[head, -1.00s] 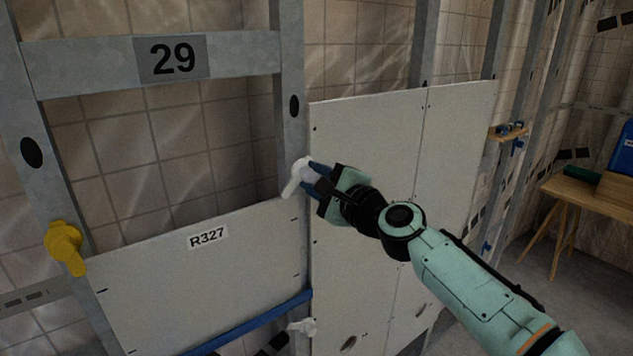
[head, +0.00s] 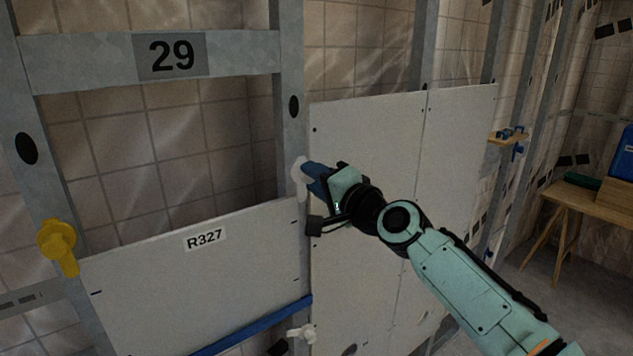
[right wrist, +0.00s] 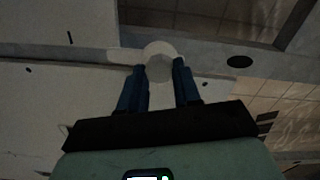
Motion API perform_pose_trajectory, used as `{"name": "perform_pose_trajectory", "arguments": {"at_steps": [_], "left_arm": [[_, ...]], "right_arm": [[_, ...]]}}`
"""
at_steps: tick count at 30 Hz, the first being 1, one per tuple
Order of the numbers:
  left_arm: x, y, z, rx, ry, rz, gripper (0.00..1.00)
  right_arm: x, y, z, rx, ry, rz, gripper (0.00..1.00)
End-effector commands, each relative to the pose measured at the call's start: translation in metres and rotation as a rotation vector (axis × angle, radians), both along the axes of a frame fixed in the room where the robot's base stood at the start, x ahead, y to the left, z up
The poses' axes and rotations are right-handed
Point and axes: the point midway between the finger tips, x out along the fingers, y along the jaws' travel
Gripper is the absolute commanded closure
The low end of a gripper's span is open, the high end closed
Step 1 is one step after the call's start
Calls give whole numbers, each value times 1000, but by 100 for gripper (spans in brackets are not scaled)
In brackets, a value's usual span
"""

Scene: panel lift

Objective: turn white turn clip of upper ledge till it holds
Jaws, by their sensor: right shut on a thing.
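The white turn clip (head: 300,174) sits on the metal post by the top right corner of panel R327 (head: 190,285). Its lever points nearly straight down in the head view. My right gripper (head: 309,173) is shut on the clip. In the right wrist view, the blue fingers (right wrist: 160,78) stand on both sides of the clip's round head (right wrist: 158,60), and the lever points left along the post. I cannot tell whether the lever overlaps the panel's face. My left gripper is out of view.
A blue ledge (head: 250,326) runs along the bottom of panel R327. A second white clip (head: 302,333) is near its right end. A yellow clip (head: 60,245) is on the left post. White panels (head: 370,170) cover the wall at right. A wooden table (head: 575,195) stands far right.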

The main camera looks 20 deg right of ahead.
Motion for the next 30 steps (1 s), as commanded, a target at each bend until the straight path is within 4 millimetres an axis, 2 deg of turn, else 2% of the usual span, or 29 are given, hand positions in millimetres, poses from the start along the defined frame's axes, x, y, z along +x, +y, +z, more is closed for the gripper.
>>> {"name": "perform_pose_trajectory", "arguments": {"at_steps": [18, 19, 21, 30], "left_arm": [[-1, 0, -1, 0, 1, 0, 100], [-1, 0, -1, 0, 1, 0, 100], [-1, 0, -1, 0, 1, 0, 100], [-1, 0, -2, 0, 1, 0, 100]], "right_arm": [[0, 0, 1, -40, -16, -1, 98], [0, 0, 1, -40, -16, -1, 61], [0, 0, 1, -40, -16, 0, 42], [-1, 0, 0, -39, -14, 0, 42]]}}
